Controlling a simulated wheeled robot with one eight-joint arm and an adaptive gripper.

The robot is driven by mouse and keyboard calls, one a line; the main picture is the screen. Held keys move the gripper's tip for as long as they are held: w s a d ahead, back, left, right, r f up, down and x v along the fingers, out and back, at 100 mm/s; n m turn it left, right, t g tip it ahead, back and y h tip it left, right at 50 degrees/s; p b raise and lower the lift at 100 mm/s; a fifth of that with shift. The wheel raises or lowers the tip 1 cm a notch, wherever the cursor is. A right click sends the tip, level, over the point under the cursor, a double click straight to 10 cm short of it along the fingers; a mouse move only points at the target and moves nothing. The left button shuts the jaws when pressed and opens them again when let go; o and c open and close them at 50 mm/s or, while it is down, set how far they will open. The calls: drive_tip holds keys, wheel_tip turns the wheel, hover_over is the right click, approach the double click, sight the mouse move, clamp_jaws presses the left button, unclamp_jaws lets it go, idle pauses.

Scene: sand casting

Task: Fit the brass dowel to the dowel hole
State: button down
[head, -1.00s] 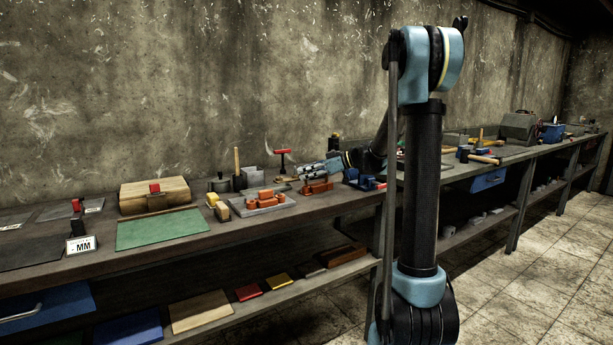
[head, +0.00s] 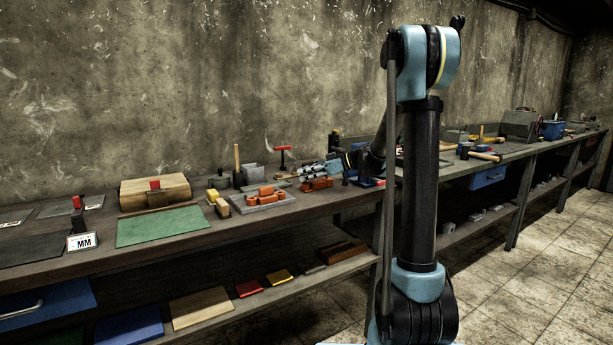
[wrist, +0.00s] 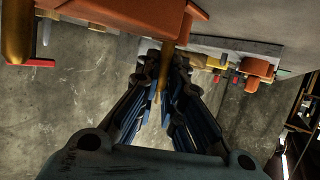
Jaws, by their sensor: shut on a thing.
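My gripper (head: 316,170) is over the bench, just above an orange block (head: 316,184). In the wrist view its two blue-padded fingers (wrist: 164,80) are closed around a slim brass dowel (wrist: 168,55). The dowel's free end points up in the picture, close to the edge of a large orange block (wrist: 150,14). I cannot tell whether the dowel touches that block. No dowel hole shows clearly in either view; the block's face toward the dowel is hidden.
Orange pieces (head: 265,193) lie on a grey plate left of the gripper. A red-topped stand (head: 282,150) is behind. A thick brass-coloured rod (wrist: 17,30) shows at the wrist view's left. A green mat (head: 158,227) lies further left, clear of objects.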

drive_tip(key=shift+f, duration=0.45)
drive_tip(key=c, duration=1.6)
unclamp_jaws()
drive_tip(key=shift+c, duration=0.2)
drive_tip(key=v, duration=1.2)
drive_tip(key=shift+f, duration=0.1)
